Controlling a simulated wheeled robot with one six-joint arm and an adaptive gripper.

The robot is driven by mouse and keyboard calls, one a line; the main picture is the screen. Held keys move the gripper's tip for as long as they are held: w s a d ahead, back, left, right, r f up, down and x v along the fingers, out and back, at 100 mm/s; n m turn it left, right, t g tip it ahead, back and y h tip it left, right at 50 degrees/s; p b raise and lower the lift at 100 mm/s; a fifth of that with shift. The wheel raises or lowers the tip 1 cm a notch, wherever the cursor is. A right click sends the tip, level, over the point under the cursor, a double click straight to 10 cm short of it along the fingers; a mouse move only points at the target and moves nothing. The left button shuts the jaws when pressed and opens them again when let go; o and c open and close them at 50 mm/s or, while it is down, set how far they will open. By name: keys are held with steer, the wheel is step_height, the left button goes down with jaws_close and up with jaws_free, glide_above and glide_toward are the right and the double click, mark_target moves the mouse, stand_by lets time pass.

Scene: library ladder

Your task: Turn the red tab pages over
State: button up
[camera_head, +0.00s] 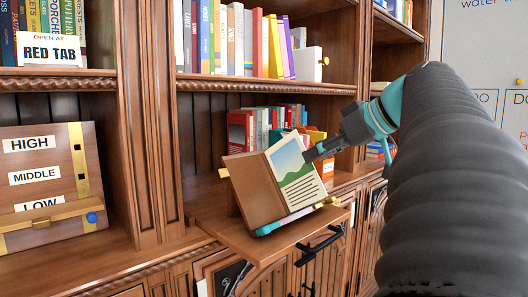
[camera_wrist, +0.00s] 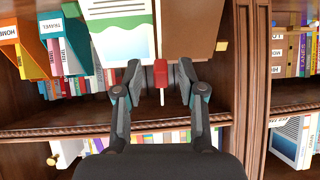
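An open book (camera_head: 290,173) leans on a tilted stand, with a brown left side (camera_head: 252,187) and a page showing a green and blue picture above text lines. My gripper (camera_head: 310,155) is at the right edge of that page in the head view. In the wrist view the book page (camera_wrist: 118,30) and the brown side (camera_wrist: 190,28) hang at the top. A red tab (camera_wrist: 160,70) sticks out between the two fingers of my gripper (camera_wrist: 160,80). The fingers look apart, with a small gap on each side of the tab. The tab is hidden in the head view.
The book stands on a pull-out wooden board (camera_head: 262,245) with a black handle (camera_head: 322,243). Bookshelves stand behind. A sign (camera_head: 50,49) reads "OPEN AT RED TAB". A wooden box (camera_head: 50,185) labelled HIGH, MIDDLE and LOW is at the left.

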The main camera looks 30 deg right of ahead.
steer(key=v, duration=1.2)
stand_by(0.4)
